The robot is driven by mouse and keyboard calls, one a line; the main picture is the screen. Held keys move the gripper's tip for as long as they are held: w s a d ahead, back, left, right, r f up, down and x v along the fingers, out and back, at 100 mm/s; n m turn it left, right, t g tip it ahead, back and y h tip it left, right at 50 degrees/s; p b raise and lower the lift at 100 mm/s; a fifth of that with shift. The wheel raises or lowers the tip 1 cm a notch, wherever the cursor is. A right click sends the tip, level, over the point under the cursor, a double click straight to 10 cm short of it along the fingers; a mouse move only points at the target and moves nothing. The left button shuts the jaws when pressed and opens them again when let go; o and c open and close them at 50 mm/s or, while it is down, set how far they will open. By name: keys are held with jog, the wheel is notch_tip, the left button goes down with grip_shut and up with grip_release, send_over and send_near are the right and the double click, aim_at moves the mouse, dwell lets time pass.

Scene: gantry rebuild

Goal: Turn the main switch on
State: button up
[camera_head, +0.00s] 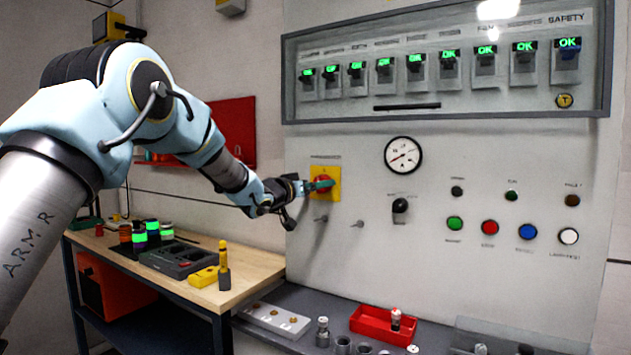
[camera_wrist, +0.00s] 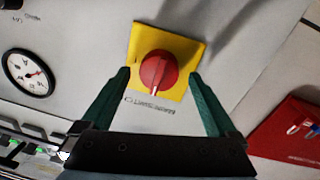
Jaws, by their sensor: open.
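The main switch is a red rotary knob (camera_wrist: 158,69) on a square yellow plate (camera_wrist: 186,46) on the grey panel. In the head view the yellow plate (camera_head: 334,183) shows left of the gauge, with the red knob partly hidden behind my gripper (camera_head: 318,185). In the wrist view my gripper (camera_wrist: 161,88) is open, its two green fingers on either side of the knob, with visible gaps. I cannot tell how deep the fingertips are relative to the knob. A printed label sits at the plate's edge.
A round gauge (camera_head: 403,155) and a black selector (camera_head: 400,205) are right of the switch. Two small toggles (camera_head: 321,219) sit below it. A glazed case (camera_head: 445,107) with several green "OK" modules is above. A wooden bench (camera_head: 250,271) and grey shelf (camera_head: 379,297) hold parts below.

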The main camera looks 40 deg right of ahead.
jog(key=shift+d, duration=0.3)
jog(key=c, duration=1.4)
jog(key=shift+o, duration=0.2)
